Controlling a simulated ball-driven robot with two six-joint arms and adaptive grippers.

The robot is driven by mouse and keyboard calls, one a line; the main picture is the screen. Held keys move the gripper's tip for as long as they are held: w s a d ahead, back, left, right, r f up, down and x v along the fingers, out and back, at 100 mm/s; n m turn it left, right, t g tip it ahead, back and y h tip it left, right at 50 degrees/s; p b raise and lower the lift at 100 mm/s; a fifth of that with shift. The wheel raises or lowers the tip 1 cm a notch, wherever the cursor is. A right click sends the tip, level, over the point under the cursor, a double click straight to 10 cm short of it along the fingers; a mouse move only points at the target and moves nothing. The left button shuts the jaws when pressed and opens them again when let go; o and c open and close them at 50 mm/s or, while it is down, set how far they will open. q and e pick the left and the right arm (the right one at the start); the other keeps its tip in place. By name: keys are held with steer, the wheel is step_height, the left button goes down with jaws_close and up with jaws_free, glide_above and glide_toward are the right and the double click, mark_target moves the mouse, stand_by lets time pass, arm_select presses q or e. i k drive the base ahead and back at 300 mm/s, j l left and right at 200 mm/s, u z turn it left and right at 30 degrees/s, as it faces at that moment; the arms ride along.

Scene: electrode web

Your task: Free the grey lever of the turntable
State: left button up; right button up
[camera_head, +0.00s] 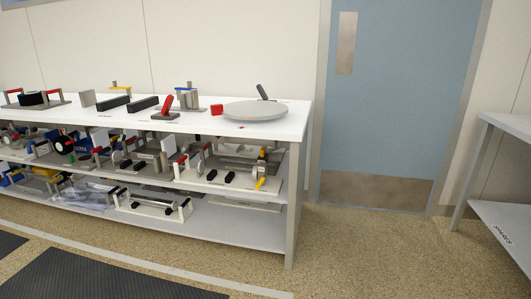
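The turntable (255,110) is a round light-grey disc lying flat on the white bench top near its right end. A small red part (216,109) sits at the disc's left edge. A dark grey lever (262,92) stands up, tilted, at the disc's far side. Its lower end is hidden behind the disc. I cannot tell what holds it. Neither of my grippers shows in the head view.
The white bench (285,131) has two lower shelves full of parts. A red-handled device (165,108) and black blocks (143,103) stand left of the turntable. Open floor (370,250) lies right of the bench, before a blue door (405,90). Another shelf (505,220) stands far right.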

mark_target(261, 92)
steer(key=i+u, duration=0.1)
steer(key=i, duration=1.1)
steer(key=i+j+u, duration=0.15)
steer(key=i+u, duration=0.2)
steer(key=i, duration=0.3)
